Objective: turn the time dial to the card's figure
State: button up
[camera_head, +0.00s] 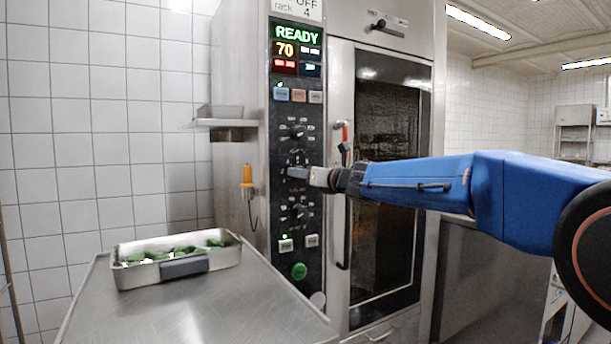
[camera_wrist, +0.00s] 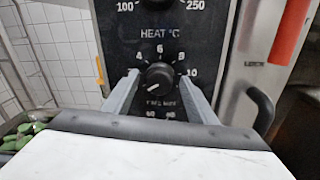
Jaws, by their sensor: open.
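The time dial (camera_wrist: 159,76) is a round black knob in the wrist view, with figures 4, 6, 8 and 10 readable around it. Its pale pointer mark seems to aim to the lower left. Lettering below it seems to read time in minutes. My gripper (camera_wrist: 160,88) is open, with one finger on each side of the knob; I cannot tell whether they touch it. In the head view my gripper (camera_head: 302,174) is at the middle knob of the oven panel and partly hides it.
Other knobs sit above (camera_head: 298,132) and below (camera_head: 300,212) on the panel. A red-topped door handle (camera_head: 345,140) stands close right of my gripper. A steel table (camera_head: 215,305) holds a pan (camera_head: 130,277) of green food. An orange-yellow probe (camera_head: 247,174) hangs on the oven's left side.

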jog(key=c, duration=1)
jog(key=shift+m, duration=0.3)
